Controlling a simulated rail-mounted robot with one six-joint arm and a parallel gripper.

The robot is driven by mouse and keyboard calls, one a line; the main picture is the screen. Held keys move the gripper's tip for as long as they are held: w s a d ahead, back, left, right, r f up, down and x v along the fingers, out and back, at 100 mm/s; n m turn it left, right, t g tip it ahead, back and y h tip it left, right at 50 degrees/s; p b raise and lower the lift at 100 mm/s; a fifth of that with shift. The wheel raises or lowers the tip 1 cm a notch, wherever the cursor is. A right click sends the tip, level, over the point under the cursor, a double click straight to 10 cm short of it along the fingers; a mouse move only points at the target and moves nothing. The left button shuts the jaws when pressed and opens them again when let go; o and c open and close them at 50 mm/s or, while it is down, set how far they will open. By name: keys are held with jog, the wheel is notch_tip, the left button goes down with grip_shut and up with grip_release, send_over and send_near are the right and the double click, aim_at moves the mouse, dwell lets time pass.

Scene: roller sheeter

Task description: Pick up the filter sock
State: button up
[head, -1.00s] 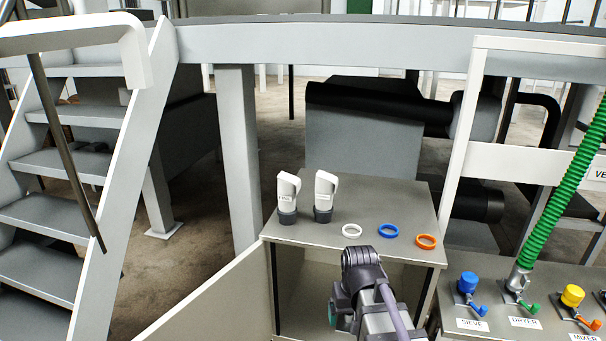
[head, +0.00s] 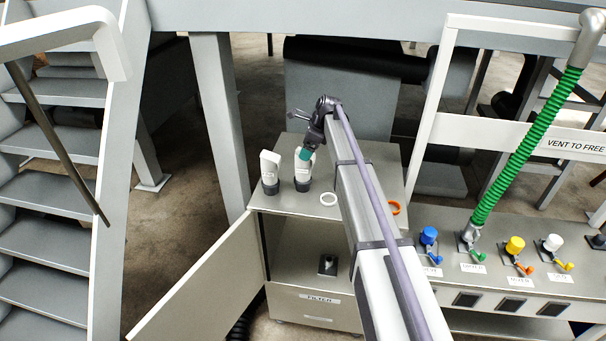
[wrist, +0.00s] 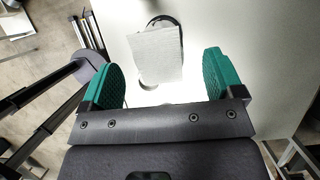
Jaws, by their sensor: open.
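Two white filter socks with dark grey collars stand upright side by side on the grey cabinet top. The left filter sock (head: 270,168) is clear of my gripper. The right filter sock (head: 303,174) has my gripper (head: 305,154) at its upper end, which partly hides it. In the wrist view, a pale filter sock (wrist: 157,55) lies ahead, between the lines of the two green fingers of my gripper (wrist: 163,78). The fingers are wide apart, with space on both sides of the sock. I cannot tell whether either finger touches it.
A white ring (head: 328,199) and an orange ring (head: 395,208) lie on the cabinet top (head: 290,207). The cabinet door (head: 205,275) stands open at the left. Coloured valves and a green hose (head: 525,150) are at the right. Stairs rise at the far left.

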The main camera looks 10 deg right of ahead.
aim_at(304, 170)
jog(key=b+x, duration=0.5)
jog(key=x, duration=0.1)
jog(key=shift+f+b, duration=0.25)
jog(key=shift+b, duration=0.1)
jog(key=shift+s+r, duration=0.1)
jog(key=shift+r, duration=0.2)
jog(key=shift+c, duration=0.3)
jog(key=c, duration=1.4)
